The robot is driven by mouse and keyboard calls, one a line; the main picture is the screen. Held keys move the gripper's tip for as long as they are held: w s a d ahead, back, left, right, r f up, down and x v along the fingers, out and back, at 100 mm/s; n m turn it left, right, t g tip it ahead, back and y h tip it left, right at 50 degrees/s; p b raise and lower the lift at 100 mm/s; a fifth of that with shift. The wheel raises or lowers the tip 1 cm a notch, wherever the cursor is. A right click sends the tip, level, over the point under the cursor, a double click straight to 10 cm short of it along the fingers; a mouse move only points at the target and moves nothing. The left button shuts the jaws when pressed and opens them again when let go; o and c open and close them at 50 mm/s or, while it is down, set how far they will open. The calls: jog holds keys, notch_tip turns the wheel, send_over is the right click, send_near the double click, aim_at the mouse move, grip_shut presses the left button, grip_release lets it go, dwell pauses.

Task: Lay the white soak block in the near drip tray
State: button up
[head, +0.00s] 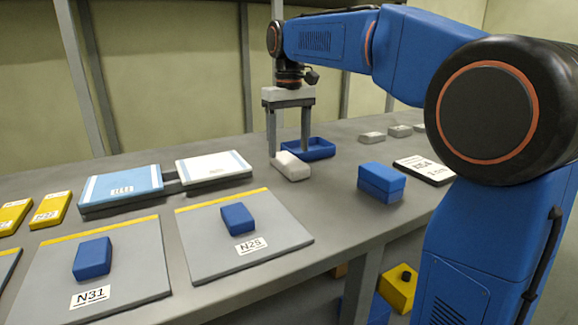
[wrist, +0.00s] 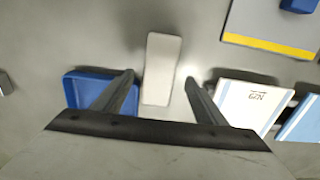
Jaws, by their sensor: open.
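A white block (head: 291,166) lies on the grey table below my gripper, and it also shows in the wrist view (wrist: 160,68). My gripper (head: 288,152) points down with its fingers apart and empty. In the wrist view the block lies between the two open fingers (wrist: 160,82), with space on both sides. A blue open tray (head: 309,149) lies just behind and right of the block in the head view. In the wrist view this tray (wrist: 85,90) is left of the block, partly hidden by a finger. Its inside looks empty where visible.
Grey plates marked N31 (head: 124,272) and N25 (head: 270,245) each carry a blue block. Two flat cases (head: 122,186) (head: 214,167) lie behind them. Stacked blue blocks (head: 381,182) and a labelled white plate (head: 424,169) are right. Small pale blocks (head: 399,131) lie at the back.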

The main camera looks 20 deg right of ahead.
aim_at(289, 159)
jog(key=shift+f, duration=1.55)
jog(key=c, duration=1.2)
jog(key=shift+c, duration=0.2)
jog(key=shift+r, duration=0.1)
notch_tip(289, 159, up, 10)
